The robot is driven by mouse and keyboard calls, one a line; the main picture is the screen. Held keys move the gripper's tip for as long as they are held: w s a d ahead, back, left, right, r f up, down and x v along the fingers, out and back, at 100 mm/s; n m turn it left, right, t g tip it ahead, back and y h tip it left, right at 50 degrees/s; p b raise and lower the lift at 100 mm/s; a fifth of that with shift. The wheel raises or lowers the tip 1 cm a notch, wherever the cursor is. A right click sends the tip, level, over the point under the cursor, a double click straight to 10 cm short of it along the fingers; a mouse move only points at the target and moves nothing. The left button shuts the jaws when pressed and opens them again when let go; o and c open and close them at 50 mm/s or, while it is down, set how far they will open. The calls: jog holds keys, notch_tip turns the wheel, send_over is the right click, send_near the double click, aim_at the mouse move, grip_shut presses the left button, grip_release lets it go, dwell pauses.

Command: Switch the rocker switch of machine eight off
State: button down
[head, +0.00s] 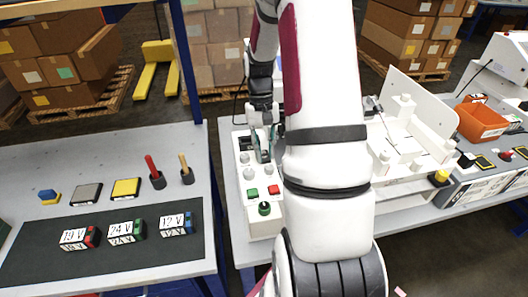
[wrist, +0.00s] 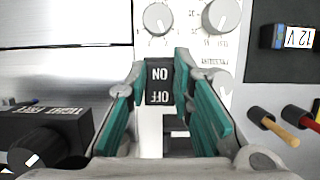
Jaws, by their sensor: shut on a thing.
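The rocker switch (wrist: 159,84) is black with white ON and OFF lettering, upside down in the wrist view. Which half is pressed in I cannot tell. My gripper (wrist: 162,78) has its teal fingers on either side of the switch, shut on it. In the head view my gripper (head: 264,152) reaches down to the white control panel (head: 262,222), and the switch is hidden or too small to make out there. No number eight is readable on the machine.
Two grey knobs (wrist: 158,17) (wrist: 219,15) sit close to the switch. The panel also has a green button (head: 253,193), a red button (head: 273,189) and a dark green knob (head: 264,208). A table at left holds voltage-marked blocks (head: 126,232) and two upright handles (head: 155,172).

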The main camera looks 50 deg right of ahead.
dwell(0.3)
jog(key=c, duration=1.4)
grip_release()
jog(key=shift+r, duration=0.1)
jog(key=v, duration=1.1)
jog(key=shift+w+d+r, duration=0.15)
jog(key=shift+w+r, duration=0.1)
jog(key=shift+r, duration=0.05)
